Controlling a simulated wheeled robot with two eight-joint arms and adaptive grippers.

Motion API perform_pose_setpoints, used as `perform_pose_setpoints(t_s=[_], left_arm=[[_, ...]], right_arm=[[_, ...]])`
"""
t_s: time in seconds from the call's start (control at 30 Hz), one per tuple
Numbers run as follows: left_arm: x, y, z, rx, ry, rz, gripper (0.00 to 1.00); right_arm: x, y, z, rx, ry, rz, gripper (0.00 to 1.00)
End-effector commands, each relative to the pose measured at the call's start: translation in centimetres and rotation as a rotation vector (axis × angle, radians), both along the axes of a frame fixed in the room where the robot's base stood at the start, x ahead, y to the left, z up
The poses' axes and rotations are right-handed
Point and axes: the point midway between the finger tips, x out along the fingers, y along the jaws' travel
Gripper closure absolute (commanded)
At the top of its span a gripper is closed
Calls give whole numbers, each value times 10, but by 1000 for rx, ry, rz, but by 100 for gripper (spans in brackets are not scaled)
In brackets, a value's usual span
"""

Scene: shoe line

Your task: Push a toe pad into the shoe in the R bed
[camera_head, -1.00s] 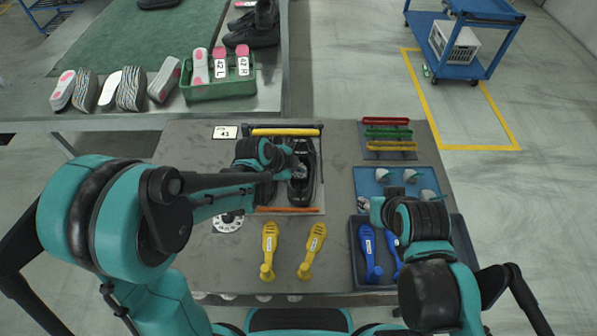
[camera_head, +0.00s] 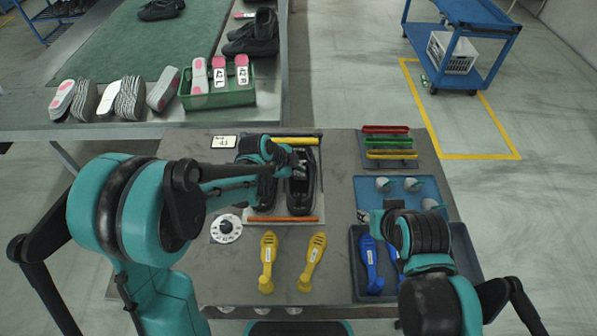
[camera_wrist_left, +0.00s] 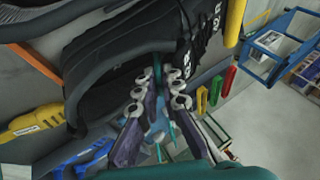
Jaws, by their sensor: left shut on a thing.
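Two black shoes stand side by side in the fixture (camera_head: 252,218). The right-hand shoe (camera_head: 302,197) is in the R bed, and the other shoe (camera_head: 265,190) is partly behind my left arm. My left gripper (camera_head: 299,163) is at the right-hand shoe, over its upper half. In the left wrist view its fingers (camera_wrist_left: 160,78) reach to a black shoe (camera_wrist_left: 110,70). They are shut on what seems a toe pad, mostly hidden. Pale toe pads (camera_head: 383,184) sit in the blue tray (camera_head: 400,208). My right gripper (camera_head: 376,215) is beside that tray, jaws unclear.
Yellow tools (camera_head: 268,262) lie in front of the fixture, blue tools (camera_head: 370,262) in a dark tray at right. Red, green and yellow bars (camera_head: 388,141) lie behind the toe pads. A dial (camera_head: 226,228) is left. A green bin (camera_head: 219,95) stands on the back table.

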Motion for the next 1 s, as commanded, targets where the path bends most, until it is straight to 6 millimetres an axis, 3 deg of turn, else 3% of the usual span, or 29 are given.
perform_pose_setpoints(t_s=[0.17, 0.27, 0.3, 1.0], left_arm=[[0, 0, 0, 0, 0, 0, 100], [0, 0, 0, 0, 0, 0, 73], [0, 0, 0, 0, 0, 0, 70], [0, 0, 0, 0, 0, 0, 70]], right_arm=[[0, 0, 0, 0, 0, 0, 60], [0, 0, 0, 0, 0, 0, 60], [0, 0, 0, 0, 0, 0, 60], [0, 0, 0, 0, 0, 0, 60]])
